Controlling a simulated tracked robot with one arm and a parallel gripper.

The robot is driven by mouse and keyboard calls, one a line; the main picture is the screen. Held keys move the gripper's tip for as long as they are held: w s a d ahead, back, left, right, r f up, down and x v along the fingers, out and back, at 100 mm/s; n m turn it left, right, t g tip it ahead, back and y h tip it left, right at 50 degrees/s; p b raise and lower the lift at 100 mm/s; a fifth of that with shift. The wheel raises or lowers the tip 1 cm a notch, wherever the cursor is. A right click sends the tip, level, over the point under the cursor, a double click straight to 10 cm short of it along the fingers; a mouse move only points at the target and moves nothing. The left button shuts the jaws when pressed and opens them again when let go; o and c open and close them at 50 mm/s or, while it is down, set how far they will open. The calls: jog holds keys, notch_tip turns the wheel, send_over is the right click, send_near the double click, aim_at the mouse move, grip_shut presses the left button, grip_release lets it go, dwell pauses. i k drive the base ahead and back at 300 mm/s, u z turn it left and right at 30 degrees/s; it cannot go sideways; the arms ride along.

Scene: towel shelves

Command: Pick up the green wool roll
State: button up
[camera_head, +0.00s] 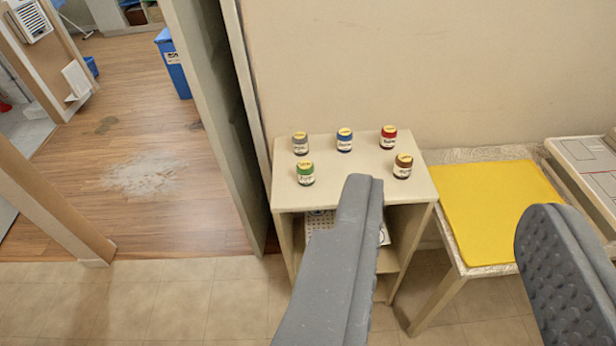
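A small jar-like item with a green band and a pale label (306,173) stands upright at the front left of the top of a small cream shelf unit (340,200). It is the only green item I see; it looks more like a jar than a roll of wool. My gripper (455,203) is open and empty, its two grey fingers wide apart in the foreground. The left finger overlaps the front of the shelf unit, to the right of the green item. The right finger is over the right side of the picture. The green item is in full view, apart from the fingers.
Similar grey (300,144), blue (344,140), red (388,138) and brown (402,166) items share the top. A wall stands behind, a partition (222,130) at left. A table with a yellow sheet (495,205) stands right. Tiled floor in front left is clear.

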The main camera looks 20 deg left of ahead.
aim_at(305, 171)
jog(key=z, duration=0.05)
jog(key=i, duration=0.9)
jog(key=u, duration=0.1)
